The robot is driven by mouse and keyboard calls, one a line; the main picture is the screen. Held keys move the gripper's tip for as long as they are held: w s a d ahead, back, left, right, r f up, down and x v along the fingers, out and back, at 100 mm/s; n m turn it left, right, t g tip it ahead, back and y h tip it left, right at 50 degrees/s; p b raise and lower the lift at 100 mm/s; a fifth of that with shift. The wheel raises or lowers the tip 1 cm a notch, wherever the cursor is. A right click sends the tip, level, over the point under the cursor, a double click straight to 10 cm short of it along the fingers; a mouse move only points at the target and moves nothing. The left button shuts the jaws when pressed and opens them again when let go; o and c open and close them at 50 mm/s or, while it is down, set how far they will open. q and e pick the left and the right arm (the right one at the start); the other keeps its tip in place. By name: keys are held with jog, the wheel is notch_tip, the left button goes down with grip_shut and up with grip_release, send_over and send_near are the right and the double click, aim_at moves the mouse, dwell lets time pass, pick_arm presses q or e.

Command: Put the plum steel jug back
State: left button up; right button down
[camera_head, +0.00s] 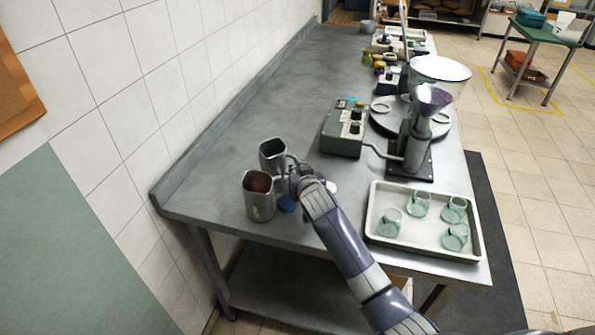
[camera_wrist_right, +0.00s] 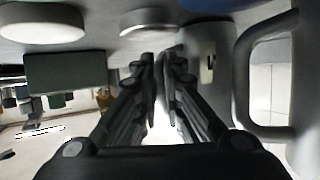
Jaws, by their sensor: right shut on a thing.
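Two square-sided steel jugs stand near the table's left end. The far jug (camera_head: 271,157) looks dark inside. The near jug (camera_head: 258,203) has something brown inside. Both look upright, and I cannot make out plum colour on either. My right gripper (camera_head: 299,178) is shut on the far jug's handle, just right of both jugs. In the right wrist view its fingers (camera_wrist_right: 162,75) close at a grey jug body (camera_wrist_right: 205,85), with a second jug's handle (camera_wrist_right: 268,125) to the right. I cannot tell whether the held jug touches the table. My left gripper is not in view.
A green control box (camera_head: 343,130), a grinder (camera_head: 414,150) and a tray (camera_head: 376,238) with several green glass cups are to the right. The tabletop (camera_head: 275,105) behind the jugs is clear.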

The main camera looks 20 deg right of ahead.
jog(key=c, duration=2.1)
grip_release()
jog(key=shift+f, duration=0.15)
jog(key=o, duration=0.4)
jog(key=shift+r, duration=0.25)
jog(key=v, duration=1.2)
jog(key=shift+b, duration=0.3)
